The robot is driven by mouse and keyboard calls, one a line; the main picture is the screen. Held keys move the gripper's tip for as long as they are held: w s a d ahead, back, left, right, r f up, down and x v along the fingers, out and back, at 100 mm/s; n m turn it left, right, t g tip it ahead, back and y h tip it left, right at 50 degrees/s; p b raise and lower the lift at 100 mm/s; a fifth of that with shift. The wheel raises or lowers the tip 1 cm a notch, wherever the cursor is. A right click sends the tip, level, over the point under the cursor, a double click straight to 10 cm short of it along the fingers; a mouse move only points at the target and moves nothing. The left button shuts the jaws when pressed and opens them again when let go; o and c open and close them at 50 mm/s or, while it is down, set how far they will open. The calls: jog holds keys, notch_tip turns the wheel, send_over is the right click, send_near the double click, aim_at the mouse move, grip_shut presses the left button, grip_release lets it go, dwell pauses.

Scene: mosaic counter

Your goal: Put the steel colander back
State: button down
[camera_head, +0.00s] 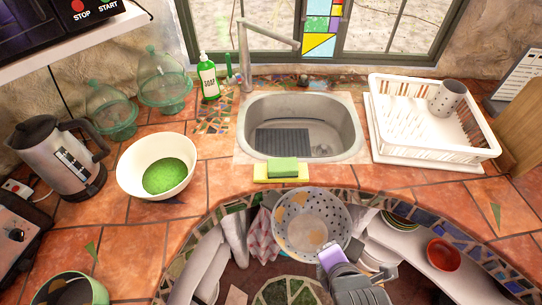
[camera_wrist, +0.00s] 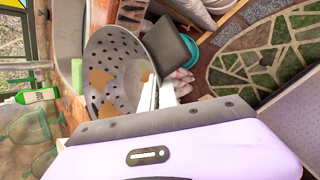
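The steel colander (camera_head: 304,236), a grey perforated bowl with tan patches inside, hangs in front of the counter's curved inner edge, below the sink in the head view. My gripper (camera_head: 332,252) is at its lower right rim and appears shut on it. The far finger is partly hidden, and so is the colander's underside.
The sink (camera_head: 298,128) holds only a dark mat. A white dish rack (camera_head: 400,115) with a perforated grey cup (camera_head: 446,98) stands right. A sponge (camera_head: 283,167) lies at the sink's front. A white bowl (camera_head: 133,158) and kettle (camera_head: 62,155) stand left. Shelves with dishes lie below.

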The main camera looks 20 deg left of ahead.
jog(key=w+d+f+m, duration=0.1)
jog(key=d+f, duration=0.1)
jog(key=d, duration=0.4)
jog(key=w+d+f+m+h, duration=0.1)
jog(key=w+d+f, duration=0.1)
jog(key=d, duration=0.5)
jog(key=shift+h, duration=0.3)
jog(key=shift+w+f, duration=0.1)
jog(key=shift+w, duration=0.05)
